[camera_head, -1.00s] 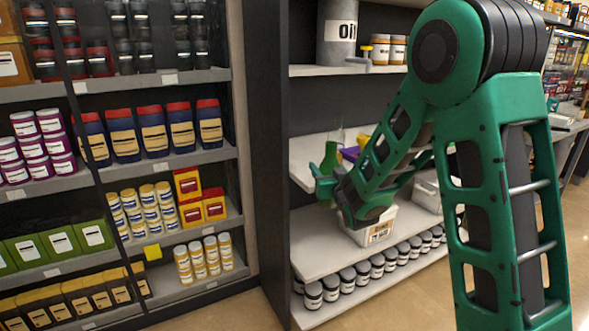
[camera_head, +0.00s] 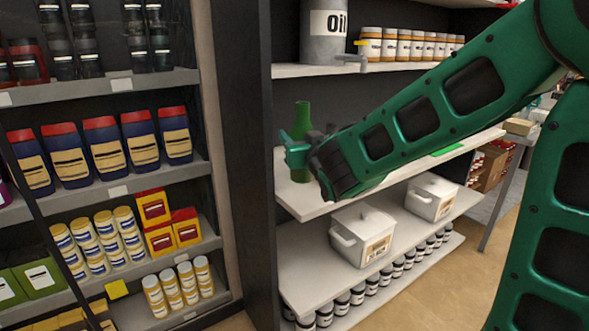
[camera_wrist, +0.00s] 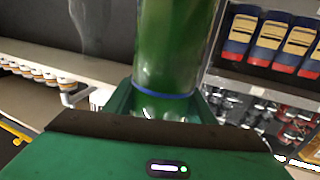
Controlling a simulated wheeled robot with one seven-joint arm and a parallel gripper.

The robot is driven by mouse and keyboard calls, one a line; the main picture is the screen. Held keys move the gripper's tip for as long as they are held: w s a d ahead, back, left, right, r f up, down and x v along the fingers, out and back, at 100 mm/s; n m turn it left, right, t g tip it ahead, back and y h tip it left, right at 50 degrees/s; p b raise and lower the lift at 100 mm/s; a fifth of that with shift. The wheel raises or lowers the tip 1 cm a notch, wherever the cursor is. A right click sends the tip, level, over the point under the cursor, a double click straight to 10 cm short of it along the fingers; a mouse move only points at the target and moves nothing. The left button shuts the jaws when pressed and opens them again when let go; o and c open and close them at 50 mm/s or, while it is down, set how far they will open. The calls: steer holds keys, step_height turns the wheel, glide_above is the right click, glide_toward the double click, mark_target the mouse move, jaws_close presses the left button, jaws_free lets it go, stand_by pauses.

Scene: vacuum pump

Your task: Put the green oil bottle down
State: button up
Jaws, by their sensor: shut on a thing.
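The green oil bottle (camera_head: 301,133) is upright at the left end of the middle white shelf (camera_head: 300,204) in the head view. My gripper (camera_head: 297,152) is shut around its lower body from the right. In the wrist view the bottle (camera_wrist: 172,50) fills the middle, a blue band low on it, between the jaws of my gripper (camera_wrist: 160,103). The bottle's base is at about shelf height. I cannot tell whether it touches the shelf, as the gripper hides part of it.
A grey oil drum (camera_head: 327,30) with a tap and several jars (camera_head: 404,45) stand on the shelf above. White lidded bins (camera_head: 362,233) stand on the shelf below. A dark upright panel (camera_head: 245,150) is close on the left. A flat green item (camera_head: 447,149) lies farther right.

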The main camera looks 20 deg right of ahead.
steer(key=w+d+f, duration=0.1)
steer(key=w+f, duration=0.7)
steer(key=f, duration=0.1)
steer(key=shift+w+d+f, duration=0.15)
steer(key=shift+d+f, duration=0.05)
steer(key=shift+d, duration=0.1)
steer(key=shift+f, duration=0.1)
steer(key=o, duration=1.3)
